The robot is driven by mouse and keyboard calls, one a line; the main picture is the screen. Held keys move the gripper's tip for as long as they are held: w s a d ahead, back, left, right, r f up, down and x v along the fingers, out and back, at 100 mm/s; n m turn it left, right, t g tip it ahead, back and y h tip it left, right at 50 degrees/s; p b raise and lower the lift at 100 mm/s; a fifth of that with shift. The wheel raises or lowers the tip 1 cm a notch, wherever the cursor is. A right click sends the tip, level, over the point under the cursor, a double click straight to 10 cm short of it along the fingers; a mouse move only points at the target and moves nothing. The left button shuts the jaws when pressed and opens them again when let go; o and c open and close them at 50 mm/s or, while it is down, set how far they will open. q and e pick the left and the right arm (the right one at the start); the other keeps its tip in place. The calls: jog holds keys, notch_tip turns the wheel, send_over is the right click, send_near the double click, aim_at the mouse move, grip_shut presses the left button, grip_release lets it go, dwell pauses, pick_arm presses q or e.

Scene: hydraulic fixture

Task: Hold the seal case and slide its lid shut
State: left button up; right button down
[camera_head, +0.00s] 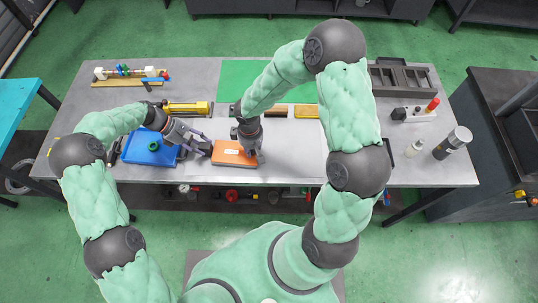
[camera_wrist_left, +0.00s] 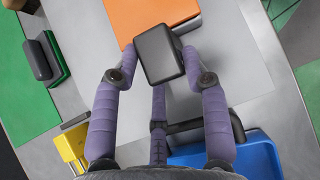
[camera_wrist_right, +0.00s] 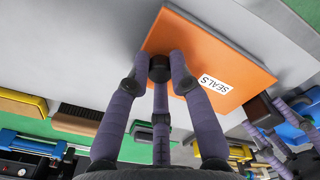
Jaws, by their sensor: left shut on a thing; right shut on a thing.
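The orange seal case (camera_head: 230,159) lies flat near the table's front edge; its "SEALS" label shows in the right wrist view (camera_wrist_right: 232,72). A dark grey block (camera_wrist_left: 160,55) sits at the case's left end in the head view. My left gripper (camera_head: 206,150) is shut on this block. My right gripper (camera_head: 249,154) comes from above and is shut on a small dark knob (camera_wrist_right: 160,68) on the orange lid (camera_wrist_right: 200,45). Its fingertips are close to the lid's surface. The fingers and arm partly cover the case, and I cannot tell how far open the lid is.
A blue tray (camera_head: 133,155) with a green ring (camera_head: 153,146) stands left of the case. A yellow object (camera_head: 187,108) and brushes lie behind.

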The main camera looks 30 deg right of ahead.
jog(key=shift+w+a, duration=0.1)
jog(key=c, duration=1)
grip_release()
jog(key=shift+r, duration=0.1)
notch_tip(320, 180, up, 12)
jog(key=shift+f, duration=0.1)
